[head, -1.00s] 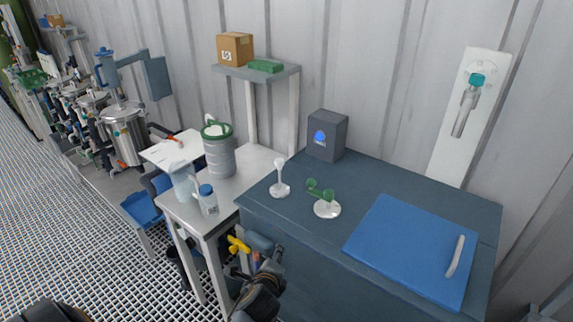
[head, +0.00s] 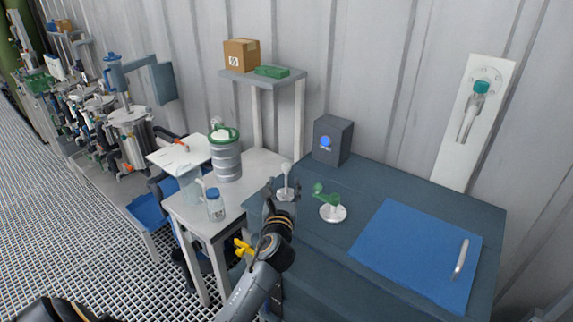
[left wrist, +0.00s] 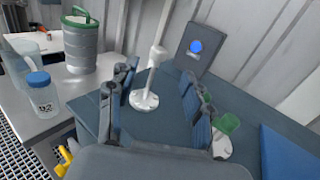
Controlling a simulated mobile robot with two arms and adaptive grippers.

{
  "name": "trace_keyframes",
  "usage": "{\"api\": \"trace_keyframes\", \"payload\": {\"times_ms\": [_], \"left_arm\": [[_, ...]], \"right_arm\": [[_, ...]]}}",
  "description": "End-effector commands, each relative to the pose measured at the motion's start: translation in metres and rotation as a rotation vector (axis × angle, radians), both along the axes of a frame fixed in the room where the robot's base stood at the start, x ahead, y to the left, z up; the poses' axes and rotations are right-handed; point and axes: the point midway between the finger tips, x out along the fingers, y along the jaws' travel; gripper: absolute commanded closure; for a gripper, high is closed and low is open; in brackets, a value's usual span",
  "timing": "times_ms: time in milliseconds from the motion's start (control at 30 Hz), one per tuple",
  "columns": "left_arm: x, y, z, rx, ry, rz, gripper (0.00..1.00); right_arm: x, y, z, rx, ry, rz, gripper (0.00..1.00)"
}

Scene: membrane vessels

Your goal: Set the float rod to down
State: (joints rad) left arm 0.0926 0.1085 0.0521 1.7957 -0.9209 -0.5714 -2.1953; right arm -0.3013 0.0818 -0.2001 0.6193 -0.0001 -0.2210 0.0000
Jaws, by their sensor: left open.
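A white upright rod with a thicker top stands on a round white base (head: 285,194) near the left edge of the blue-grey bench. I take it to be the float rod (left wrist: 157,62). My left gripper (head: 284,186) is open, its fingers on either side of the rod. In the left wrist view, the rod stands between the two spread fingers (left wrist: 158,85), apart from both. Just right of it is a green-armed fitting (head: 331,200) on another round white base, partly behind a finger in the left wrist view (left wrist: 228,123). My right gripper is not in view.
A dark box with a blue disc (head: 332,141) stands behind the rod. A blue panel with a handle (head: 415,255) lies to the right. A side table at left holds a grey canister (head: 227,160) and a blue-capped bottle (head: 215,206).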

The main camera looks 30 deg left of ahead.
Motion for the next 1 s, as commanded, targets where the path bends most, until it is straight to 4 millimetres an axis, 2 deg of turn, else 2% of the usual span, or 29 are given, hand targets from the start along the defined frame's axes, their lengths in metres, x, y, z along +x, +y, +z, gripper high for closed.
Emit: {"api": "trace_keyframes", "payload": {"times_ms": [200,433,600,933,1000], "left_arm": [[0.043,0.025,0.002,-0.004,-0.001,0.002,0.50],[0.075,0.043,0.000,-0.003,-0.001,0.002,0.50],[0.086,0.048,0.000,-0.004,0.000,0.001,0.50],[0.088,0.049,-0.001,-0.004,0.000,0.000,0.50],[0.088,0.049,-0.001,-0.004,0.000,0.000,0.64]], "right_arm": [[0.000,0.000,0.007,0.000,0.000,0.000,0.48],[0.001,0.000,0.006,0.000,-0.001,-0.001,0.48],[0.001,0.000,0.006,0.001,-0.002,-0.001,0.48],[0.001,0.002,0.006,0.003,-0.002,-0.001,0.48],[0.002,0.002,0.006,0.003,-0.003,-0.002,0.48]]}}
